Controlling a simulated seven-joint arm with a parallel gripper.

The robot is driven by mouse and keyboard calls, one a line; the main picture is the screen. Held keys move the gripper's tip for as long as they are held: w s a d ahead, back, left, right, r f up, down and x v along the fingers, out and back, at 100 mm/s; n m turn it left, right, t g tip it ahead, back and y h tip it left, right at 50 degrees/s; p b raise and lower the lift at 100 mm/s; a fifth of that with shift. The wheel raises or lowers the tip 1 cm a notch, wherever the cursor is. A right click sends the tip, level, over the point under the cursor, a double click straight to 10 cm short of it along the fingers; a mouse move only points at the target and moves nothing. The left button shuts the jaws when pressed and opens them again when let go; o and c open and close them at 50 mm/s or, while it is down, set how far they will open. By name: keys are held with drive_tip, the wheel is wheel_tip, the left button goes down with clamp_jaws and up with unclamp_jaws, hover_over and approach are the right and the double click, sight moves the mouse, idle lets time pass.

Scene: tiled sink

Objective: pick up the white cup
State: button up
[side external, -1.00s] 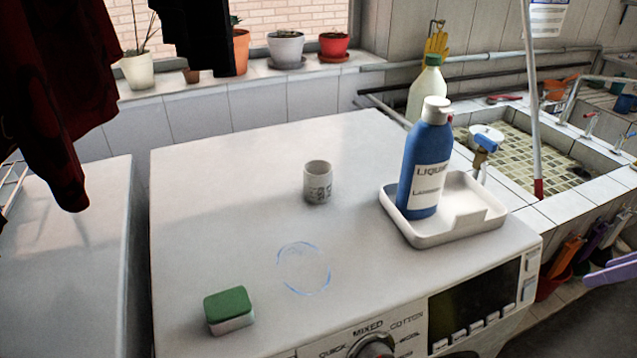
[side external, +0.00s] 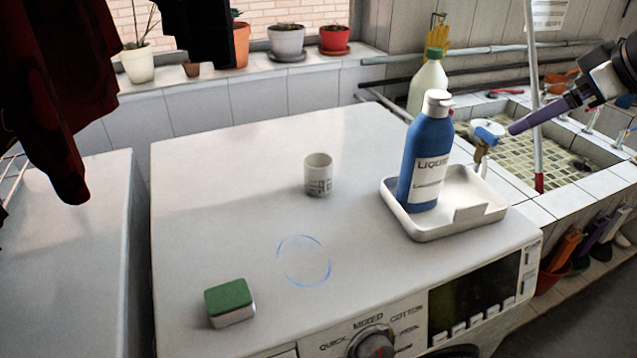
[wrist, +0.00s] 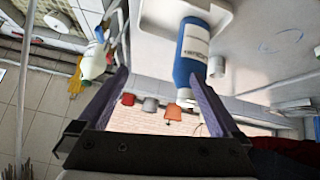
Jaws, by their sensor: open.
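The white cup (side external: 318,175), with dark print on its side, stands upright on top of the white washing machine (side external: 215,185). The cup also shows at the right of centre in the wrist view (wrist: 217,68), beside the blue bottle. My gripper (side external: 517,127) is at the upper right in the side view, beyond the bottle and tray and well apart from the cup. In the wrist view my gripper (wrist: 157,73) has its two purple fingers spread wide with nothing held between them.
A blue liquid bottle (side external: 427,155) stands in a white tray (side external: 455,228) right of the cup, on my gripper's side. A green-topped sponge (side external: 229,300) lies near the front. A blue ring (side external: 304,261) marks the clear top. A tiled sink (side external: 535,160) is at right.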

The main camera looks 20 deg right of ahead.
drive_tip(key=w+a+r, duration=0.2)
drive_tip(key=w, duration=0.4)
drive_tip(key=w+a+r, duration=0.2)
drive_tip(key=w+r, duration=0.1)
drive_tip(key=w, duration=0.3)
drive_tip(key=g+y, duration=0.1)
drive_tip(key=g, duration=0.3)
hover_over(320, 175)
drive_tip(key=s+d, duration=0.1)
drive_tip(key=s, duration=0.2)
wheel_tip(320, 175, down, 13)
drive_tip(key=x, duration=0.8)
drive_tip(key=shift+d, duration=0.1)
drive_tip(key=shift+d+x, duration=0.15)
drive_tip(key=shift+x, duration=1.35)
drive_tip(key=shift+d+x, duration=0.2)
drive_tip(key=shift+x, duration=1.35)
drive_tip(key=shift+w, duration=0.1)
drive_tip(key=c, duration=1.3)
